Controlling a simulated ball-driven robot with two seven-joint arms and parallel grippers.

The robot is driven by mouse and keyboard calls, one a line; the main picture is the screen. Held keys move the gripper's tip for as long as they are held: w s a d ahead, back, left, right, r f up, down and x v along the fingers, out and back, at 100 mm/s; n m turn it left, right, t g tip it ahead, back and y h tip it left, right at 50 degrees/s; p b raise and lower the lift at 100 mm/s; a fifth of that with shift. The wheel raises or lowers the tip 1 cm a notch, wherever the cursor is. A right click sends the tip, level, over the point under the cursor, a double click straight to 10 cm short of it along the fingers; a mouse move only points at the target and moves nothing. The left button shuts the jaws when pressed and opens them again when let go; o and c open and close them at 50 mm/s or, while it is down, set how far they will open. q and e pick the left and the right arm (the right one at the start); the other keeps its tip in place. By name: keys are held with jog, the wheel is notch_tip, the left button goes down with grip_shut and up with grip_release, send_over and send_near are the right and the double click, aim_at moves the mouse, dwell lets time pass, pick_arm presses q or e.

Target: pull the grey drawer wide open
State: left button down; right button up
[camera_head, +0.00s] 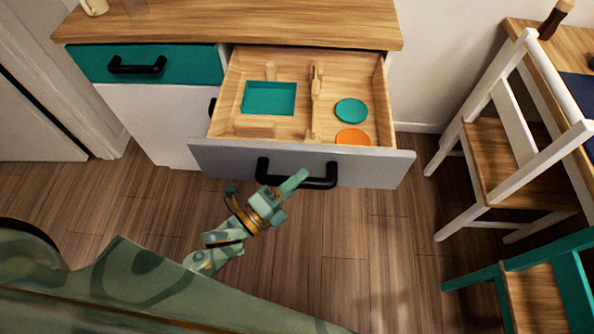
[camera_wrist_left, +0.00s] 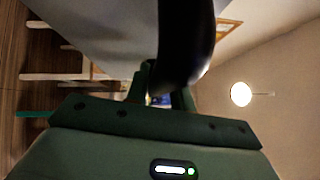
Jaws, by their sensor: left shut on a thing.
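The grey drawer (camera_head: 380,169) of the cabinet stands pulled out in the head view, with its wooden inside in sight. Its black handle (camera_head: 318,183) runs across the front. My left gripper (camera_head: 290,186) is at the handle and shut on it. In the left wrist view the dark handle (camera_wrist_left: 186,45) runs down between the fingers of my left gripper (camera_wrist_left: 165,90), and the grey drawer front (camera_wrist_left: 110,25) shows beside it. My right gripper is not in view.
The drawer holds a teal tray (camera_head: 246,98), a teal disc (camera_head: 350,110), an orange disc (camera_head: 352,137) and wooden dividers. A closed teal drawer (camera_head: 190,66) is at the left. A white chair (camera_head: 515,130) and a teal chair (camera_head: 572,270) stand right. Floor in front is clear.

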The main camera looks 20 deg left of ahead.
pick_arm(q)
jog(key=shift+s+f, duration=0.2)
jog(key=shift+f, duration=0.05)
jog(key=c, duration=1.3)
grip_release()
jog(key=shift+o, duration=0.5)
jog(key=shift+s+r, duration=0.15)
jog(key=p+v, duration=0.1)
jog(key=v, duration=1.5)
jog(key=shift+a, duration=0.1)
